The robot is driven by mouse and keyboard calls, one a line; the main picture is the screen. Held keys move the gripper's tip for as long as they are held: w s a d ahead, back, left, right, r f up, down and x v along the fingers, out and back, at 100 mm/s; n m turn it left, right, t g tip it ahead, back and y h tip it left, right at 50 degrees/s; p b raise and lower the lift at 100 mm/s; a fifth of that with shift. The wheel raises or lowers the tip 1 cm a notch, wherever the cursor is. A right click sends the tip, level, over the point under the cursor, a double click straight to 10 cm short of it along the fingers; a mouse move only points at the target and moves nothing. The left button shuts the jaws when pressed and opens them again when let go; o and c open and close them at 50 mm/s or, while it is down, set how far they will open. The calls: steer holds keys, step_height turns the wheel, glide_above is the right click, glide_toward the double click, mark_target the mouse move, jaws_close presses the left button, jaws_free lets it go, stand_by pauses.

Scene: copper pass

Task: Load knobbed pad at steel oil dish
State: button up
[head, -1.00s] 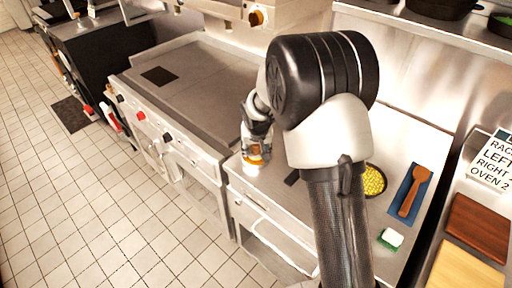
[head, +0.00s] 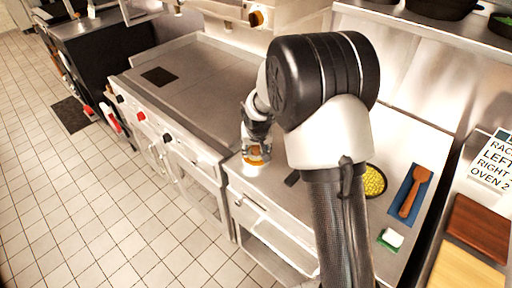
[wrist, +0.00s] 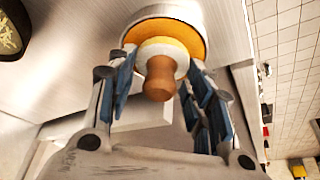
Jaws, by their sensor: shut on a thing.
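The knobbed pad has a brown wooden knob (wrist: 160,78) and a pale round body (wrist: 165,52). It is at the steel oil dish (wrist: 186,10), whose orange inside shows around the pad in the wrist view. Whether the pad touches the oil is hard to tell. My gripper (wrist: 160,66) is shut on the pad, with a finger on each side. In the head view my gripper (head: 256,148) is at the dish (head: 251,170) on the steel counter, near its front left corner. My fingertips are too small there to make out.
The flat griddle (head: 190,75) lies to the left. Right of my arm are a bowl of yellow pieces (head: 374,181), a wooden spatula (head: 414,190) on a blue mat and a green-and-white sponge (head: 391,238). The tiled floor (head: 80,200) is clear in front.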

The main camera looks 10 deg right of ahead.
steer(key=shift+r+p, duration=2.15)
steer(key=shift+r, duration=1.35)
